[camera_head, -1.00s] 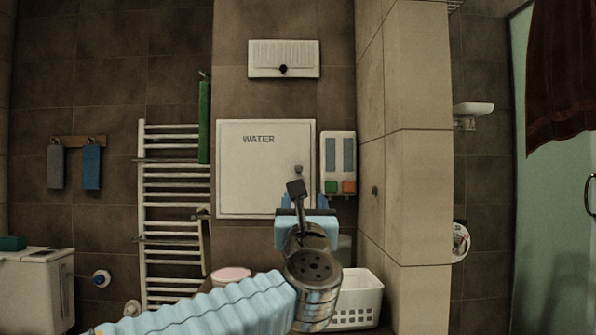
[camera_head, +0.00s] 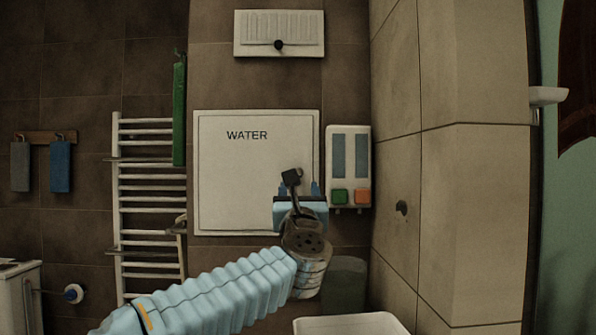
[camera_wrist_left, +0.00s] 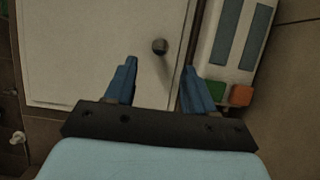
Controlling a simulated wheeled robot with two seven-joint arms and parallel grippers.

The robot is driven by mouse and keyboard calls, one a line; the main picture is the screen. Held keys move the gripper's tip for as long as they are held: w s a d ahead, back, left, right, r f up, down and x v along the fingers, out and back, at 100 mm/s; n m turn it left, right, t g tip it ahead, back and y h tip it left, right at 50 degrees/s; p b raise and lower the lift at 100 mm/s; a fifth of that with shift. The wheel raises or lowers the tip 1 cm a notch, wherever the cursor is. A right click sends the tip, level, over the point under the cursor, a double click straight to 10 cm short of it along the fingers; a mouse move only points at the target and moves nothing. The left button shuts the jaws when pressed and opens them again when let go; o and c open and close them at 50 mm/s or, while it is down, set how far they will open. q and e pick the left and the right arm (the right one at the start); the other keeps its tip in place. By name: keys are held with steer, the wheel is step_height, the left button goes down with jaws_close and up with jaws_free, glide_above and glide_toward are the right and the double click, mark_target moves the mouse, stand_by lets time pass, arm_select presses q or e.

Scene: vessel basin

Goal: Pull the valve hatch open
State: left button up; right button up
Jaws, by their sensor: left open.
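The valve hatch (camera_head: 235,180) is a white square panel marked "WATER" on the tiled wall, and it looks closed. In the left wrist view the hatch (camera_wrist_left: 80,60) fills the upper left, with a small dark round knob (camera_wrist_left: 160,46) near its right edge. My left gripper (camera_head: 299,188) is in front of the hatch's lower right part, and my arm hides the knob in the head view. In the wrist view the blue fingers of my left gripper (camera_wrist_left: 160,75) are apart and empty, with the knob beyond their tips, roughly midway between them. My right gripper is not in view.
A dispenser (camera_head: 348,150) with green and orange buttons hangs just right of the hatch. A towel radiator (camera_head: 148,210) stands left of it. A vent panel (camera_head: 279,20) is above. A tiled wall corner (camera_head: 440,180) juts out at right. A white basket (camera_head: 350,325) is below.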

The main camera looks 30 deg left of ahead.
arm_select(q)
steer(key=p+x, duration=0.2)
steer(key=x, duration=0.5)
steer(key=shift+c, duration=0.3)
jaws_close()
